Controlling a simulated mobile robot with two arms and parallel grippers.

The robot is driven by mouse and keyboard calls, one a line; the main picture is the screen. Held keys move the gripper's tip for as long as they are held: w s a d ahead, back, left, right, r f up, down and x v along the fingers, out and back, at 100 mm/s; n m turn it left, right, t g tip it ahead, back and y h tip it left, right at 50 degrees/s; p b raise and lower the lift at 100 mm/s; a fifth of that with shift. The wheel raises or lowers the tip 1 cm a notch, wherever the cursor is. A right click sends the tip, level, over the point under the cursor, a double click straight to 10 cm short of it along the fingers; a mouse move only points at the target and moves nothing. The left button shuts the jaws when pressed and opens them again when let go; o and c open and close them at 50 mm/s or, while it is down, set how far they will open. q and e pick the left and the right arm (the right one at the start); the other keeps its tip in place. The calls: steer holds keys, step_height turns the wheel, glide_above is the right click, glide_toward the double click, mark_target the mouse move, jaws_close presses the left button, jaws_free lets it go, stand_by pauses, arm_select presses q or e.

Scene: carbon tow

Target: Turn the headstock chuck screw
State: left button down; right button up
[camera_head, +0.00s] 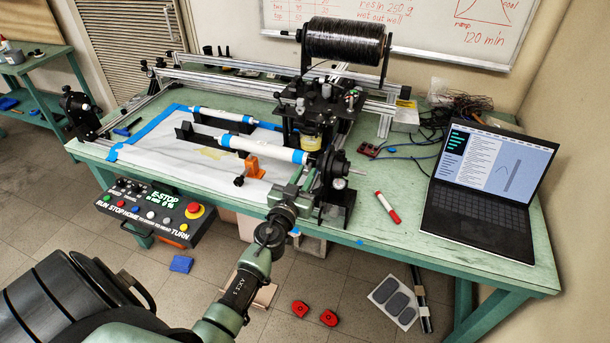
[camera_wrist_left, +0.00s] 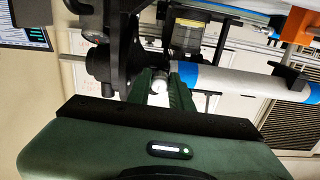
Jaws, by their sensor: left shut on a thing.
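The black headstock (camera_head: 336,182) stands at the right end of the winding frame on the green table. A white tube with blue bands (camera_head: 262,148) runs left from its chuck and also shows in the left wrist view (camera_wrist_left: 235,82). My left gripper (camera_head: 304,190) reaches the chuck from the front. In the left wrist view its green fingers (camera_wrist_left: 161,88) are shut on a small pale metal piece, the chuck screw (camera_wrist_left: 158,86), beside the black headstock (camera_wrist_left: 124,45). The fingers hide much of the screw, so its turn angle cannot be told. My right gripper is not in view.
A black tow spool (camera_head: 343,38) sits on the carriage above. An orange bracket (camera_head: 253,168) stands left of the gripper. A red marker (camera_head: 387,207) and a laptop (camera_head: 490,185) lie to the right. A control box (camera_head: 152,212) hangs at the table's front left.

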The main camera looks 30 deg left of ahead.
arm_select(q)
steer(key=m, duration=0.4)
steer(key=shift+m, duration=0.3)
steer(key=m+b, duration=0.1)
steer(key=m, duration=0.2)
steer(key=shift+m, duration=0.3)
steer(key=m, duration=0.4)
steer(key=shift+m+b, duration=0.3)
steer(key=m, duration=0.9)
steer(key=shift+r, duration=0.1)
steer(key=m, duration=0.3)
steer(key=shift+m, duration=0.3)
steer(key=m+p, duration=0.1)
steer(key=m, duration=0.3)
steer(key=shift+m, duration=0.3)
steer(key=shift+m+p, duration=0.45)
steer(key=shift+m, duration=1.25)
